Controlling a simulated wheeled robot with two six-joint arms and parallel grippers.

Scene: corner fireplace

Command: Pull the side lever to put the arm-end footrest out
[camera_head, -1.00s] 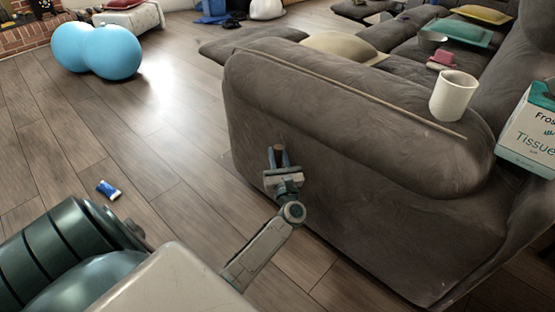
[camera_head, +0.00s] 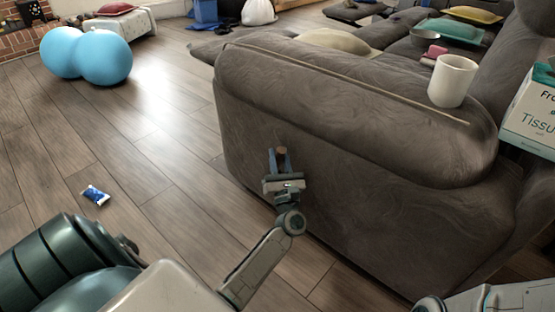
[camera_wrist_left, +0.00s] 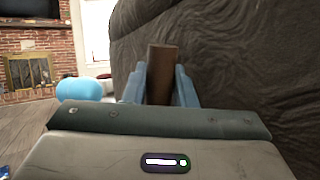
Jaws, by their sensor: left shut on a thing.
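My left gripper (camera_head: 280,165) is shut on the brown side lever (camera_head: 283,153), low on the outer side of the grey sofa arm (camera_head: 350,150). In the left wrist view, the lever (camera_wrist_left: 162,75) stands upright between the two blue-grey fingers (camera_wrist_left: 160,88), its top showing above them. The lever's lower part is hidden by my gripper. A grey padded footrest panel (camera_head: 205,50) juts out beyond the far end of the arm, partly hidden behind it. Part of my right arm shows at the bottom right corner; its gripper is out of view.
A white mug (camera_head: 452,82) and a thin stick (camera_head: 350,82) rest on the sofa arm, with a tissue box (camera_head: 532,118) at the right.

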